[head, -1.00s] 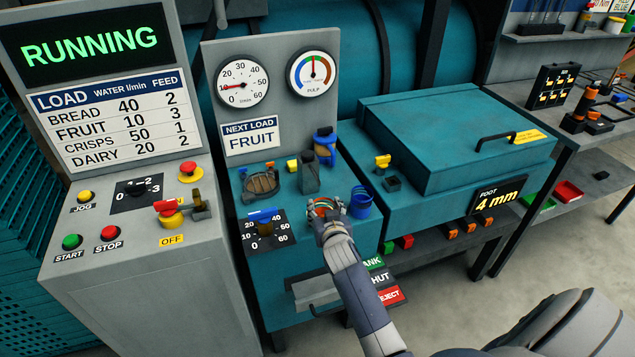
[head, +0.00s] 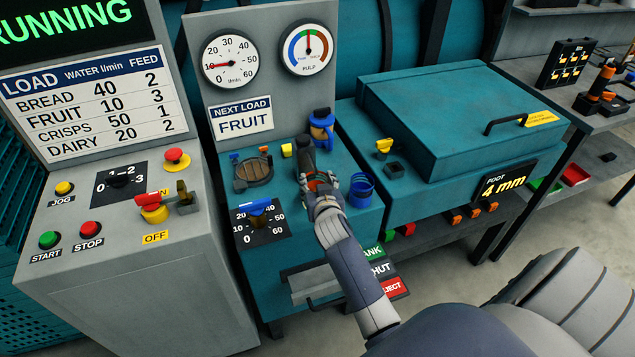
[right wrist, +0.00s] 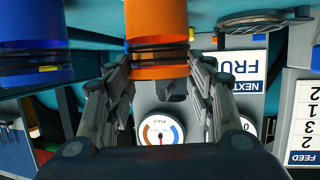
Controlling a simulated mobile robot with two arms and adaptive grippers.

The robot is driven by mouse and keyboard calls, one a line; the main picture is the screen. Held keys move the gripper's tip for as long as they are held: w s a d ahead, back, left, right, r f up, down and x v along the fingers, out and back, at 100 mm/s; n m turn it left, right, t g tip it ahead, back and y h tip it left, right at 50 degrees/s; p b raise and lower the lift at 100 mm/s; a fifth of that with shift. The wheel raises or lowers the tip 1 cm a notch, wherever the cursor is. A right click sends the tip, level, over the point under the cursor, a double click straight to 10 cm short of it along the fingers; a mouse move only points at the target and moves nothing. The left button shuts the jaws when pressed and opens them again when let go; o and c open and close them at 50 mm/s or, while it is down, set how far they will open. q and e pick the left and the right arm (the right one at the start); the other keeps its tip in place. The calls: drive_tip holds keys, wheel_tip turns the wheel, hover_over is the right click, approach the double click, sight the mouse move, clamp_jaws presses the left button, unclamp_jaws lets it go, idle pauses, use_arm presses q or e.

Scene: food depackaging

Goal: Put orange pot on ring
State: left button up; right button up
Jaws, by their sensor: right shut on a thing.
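My right gripper (head: 318,182) is over the teal bench, just left of the blue pot (head: 361,191). It is shut on the orange pot (right wrist: 157,22), which sits between the fingers in the right wrist view and has black bands near one end. In the head view the gripper hides most of the orange pot. The blue pot also shows in the right wrist view (right wrist: 35,25), apart from the gripper. I cannot make out for certain which part is the ring. A round dark-rimmed fitting (head: 253,173) lies to the left. My left gripper is out of view.
A dark grey post (head: 304,152) stands right behind the gripper, with a blue and orange fitting (head: 321,128) behind it. A blue-handled dial (head: 260,208) is at front left. The gauge panel (head: 265,80) rises at the back. A teal covered box (head: 455,115) stands right.

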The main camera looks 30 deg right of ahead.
drive_tip(key=shift+w+f, duration=0.15)
drive_tip(key=shift+f, duration=0.15)
drive_tip(key=o, duration=1.1)
drive_tip(key=shift+w+d, duration=0.15)
drive_tip(key=shift+o, duration=0.4)
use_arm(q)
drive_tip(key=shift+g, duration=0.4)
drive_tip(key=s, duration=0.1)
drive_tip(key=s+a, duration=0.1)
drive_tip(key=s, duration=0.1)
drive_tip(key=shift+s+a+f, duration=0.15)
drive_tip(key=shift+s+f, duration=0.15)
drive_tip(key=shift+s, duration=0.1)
use_arm(e)
drive_tip(key=shift+r, duration=0.1)
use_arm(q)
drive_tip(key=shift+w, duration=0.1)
use_arm(e)
drive_tip(key=shift+s+r, duration=0.15)
drive_tip(key=shift+s, duration=0.05)
drive_tip(key=shift+s+a+r, duration=0.1)
drive_tip(key=shift+s+a, duration=0.15)
drive_tip(key=shift+s, duration=0.1)
use_arm(q)
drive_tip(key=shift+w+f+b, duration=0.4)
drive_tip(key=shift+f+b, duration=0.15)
drive_tip(key=shift+b, duration=0.2)
use_arm(e)
drive_tip(key=v, duration=1.1)
